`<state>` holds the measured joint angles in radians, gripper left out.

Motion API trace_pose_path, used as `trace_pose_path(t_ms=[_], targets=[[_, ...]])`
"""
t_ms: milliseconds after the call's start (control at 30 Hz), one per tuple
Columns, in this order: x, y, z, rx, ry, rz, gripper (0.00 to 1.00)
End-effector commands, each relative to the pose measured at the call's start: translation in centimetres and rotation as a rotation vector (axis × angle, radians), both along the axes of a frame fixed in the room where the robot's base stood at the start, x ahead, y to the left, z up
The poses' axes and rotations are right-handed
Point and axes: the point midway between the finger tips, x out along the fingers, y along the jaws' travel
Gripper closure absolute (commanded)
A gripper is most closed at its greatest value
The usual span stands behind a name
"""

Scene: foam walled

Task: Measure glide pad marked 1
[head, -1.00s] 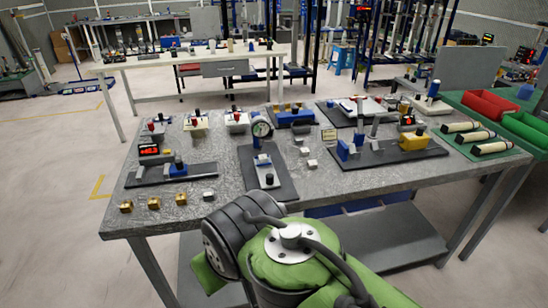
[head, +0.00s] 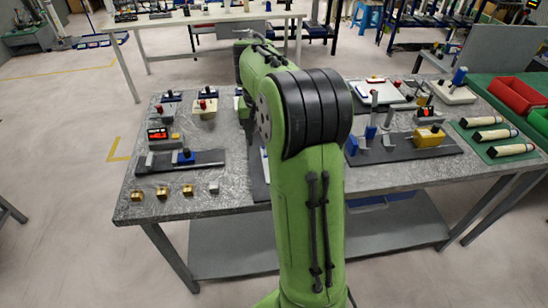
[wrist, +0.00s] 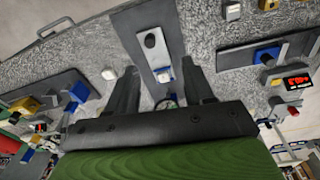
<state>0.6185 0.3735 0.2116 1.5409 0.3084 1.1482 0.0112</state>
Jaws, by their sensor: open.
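Several small pads lie near the table's front left edge in the head view: brass-coloured blocks (head: 162,193) and one pale block (head: 214,187). No number is readable on any of them. In the wrist view, pale pads lie at the top (wrist: 233,11) and left of my fingers (wrist: 109,73). My gripper (wrist: 160,78) is open and empty, its fingers pointing at the grey-black plate (wrist: 138,22) of a central fixture with a dark knob and a blue-white part. A fixture with a red digital display (head: 158,134) stands at left. My arm hides the table's middle in the head view.
Cream cylinders (head: 487,135) lie on a green mat beside red bins (head: 510,95). A second table (head: 150,20) stands behind.

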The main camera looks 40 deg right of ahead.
Motion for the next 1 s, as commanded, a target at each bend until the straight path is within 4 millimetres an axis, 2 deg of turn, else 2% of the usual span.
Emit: trace_pose_path(t_ms=[33,100,200,367,800,1000], targets=[[0.4,-2.0,0.0,0.029,0.018,-0.053,0.48],[0.7,-3.8,-0.8,0.058,0.03,-0.106,0.48],[0.8,-5.0,-1.7,0.075,0.037,-0.14,0.48],[0.7,-5.0,-4.2,0.078,0.041,-0.142,0.48],[0.7,-4.9,-15.1,0.078,0.04,-0.14,0.48],[0.8,-5.0,-17.5,0.076,0.037,-0.14,0.48]])
